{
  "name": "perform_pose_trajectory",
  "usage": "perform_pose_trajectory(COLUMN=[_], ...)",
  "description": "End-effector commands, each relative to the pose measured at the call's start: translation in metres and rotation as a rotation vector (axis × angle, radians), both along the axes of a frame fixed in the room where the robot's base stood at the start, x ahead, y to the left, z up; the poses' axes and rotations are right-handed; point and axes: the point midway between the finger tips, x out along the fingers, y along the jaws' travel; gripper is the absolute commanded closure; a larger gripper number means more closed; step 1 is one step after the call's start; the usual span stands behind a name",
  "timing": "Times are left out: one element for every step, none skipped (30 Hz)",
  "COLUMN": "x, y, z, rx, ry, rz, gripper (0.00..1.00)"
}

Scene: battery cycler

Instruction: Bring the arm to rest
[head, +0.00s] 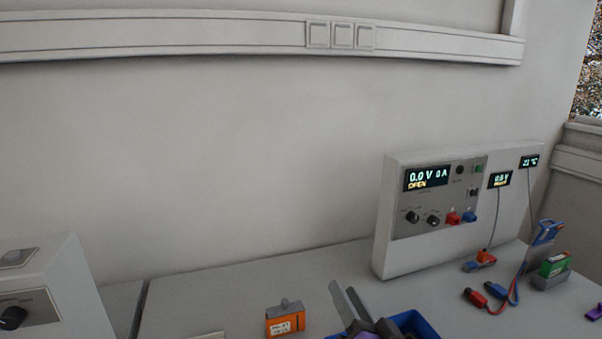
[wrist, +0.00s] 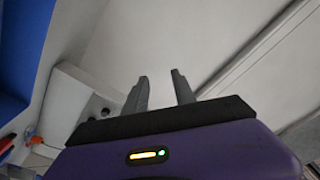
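My gripper (head: 348,304) shows at the bottom of the head view, in front of a blue bin. Its two grey fingers point up and to the left, with a gap between them. In the wrist view my gripper (wrist: 162,88) has its fingers apart, with nothing between them. Beyond the fingers is the pale wall. The rest of my arm is mostly cut off by the bottom edge of the head view.
The cycler (head: 380,235), reading 0.0 V, 0 A and OPEN, stands at right. Red and blue leads (head: 496,292) and a green battery (head: 553,264) lie before it. An orange battery (head: 285,322) stands left of my gripper. The blue bin (head: 415,322) is behind it. A grey box (head: 50,290) stands far left.

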Motion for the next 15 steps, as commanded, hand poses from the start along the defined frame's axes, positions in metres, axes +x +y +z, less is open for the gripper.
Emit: perform_pose_trajectory(x=[-0.017, -0.027, -0.04, -0.05, -0.06, -0.074, -0.084, -0.095, -0.11, -0.121, -0.132, -0.148, -0.159, -0.17, -0.186], y=[-0.006, -0.01, -0.017, -0.021, -0.026, -0.032, -0.038, -0.042, -0.048, -0.052, -0.057, -0.062, -0.066, -0.07, -0.075], z=[-0.009, -0.012, -0.016, -0.019, -0.023, -0.027, -0.03, -0.033, -0.037, -0.04, -0.042, -0.046, -0.048, -0.051, -0.054], rx=[-0.011, -0.022, -0.04, -0.053, -0.068, -0.091, -0.107, -0.126, -0.152, -0.171, -0.193, -0.221, -0.244, -0.266, -0.296], ry=[-0.016, -0.032, -0.048, -0.06, -0.07, -0.082, -0.089, -0.095, -0.103, -0.105, -0.108, -0.11, -0.112, -0.111, -0.11], rz=[-0.034, -0.055, -0.086, -0.108, -0.13, -0.158, -0.179, -0.199, -0.225, -0.243, -0.262, -0.283, -0.3, -0.313, -0.331], gripper=[0.68, 0.68, 0.68, 0.68, 0.68, 0.68, 0.68, 0.68, 0.68, 0.68, 0.68, 0.68, 0.68, 0.68, 0.68])
